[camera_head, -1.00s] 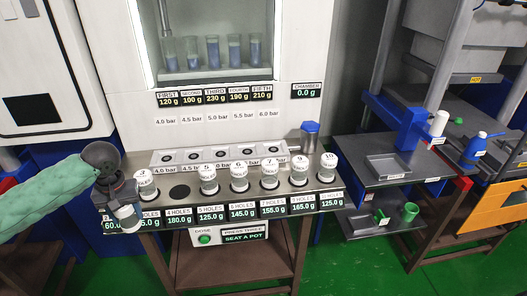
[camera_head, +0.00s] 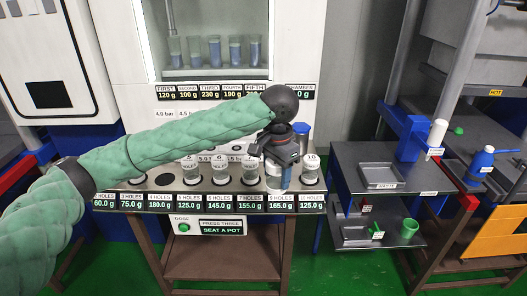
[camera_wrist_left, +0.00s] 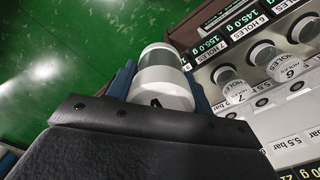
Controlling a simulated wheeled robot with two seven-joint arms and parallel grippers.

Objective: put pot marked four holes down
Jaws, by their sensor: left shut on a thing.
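My left gripper (camera_head: 281,165) is shut on a pot (camera_head: 273,177) in the head view, at the front of the counter near the 9 HOLES label. In the left wrist view, the held pot (camera_wrist_left: 160,80) has a clear body and a white end toward the palm, with a dark mark partly visible that looks like a 4. It points away between the blue fingers. An empty dark round seat (camera_head: 165,179) lies behind the 4 HOLES label. I cannot tell whether the held pot touches the counter. My right gripper is not in view.
Other pots stand in the row, including the one marked 10 (camera_head: 311,168) and the one marked 6 (camera_head: 220,168). The dose button panel (camera_head: 208,226) is below. A grey table (camera_head: 350,165) stands to the right.

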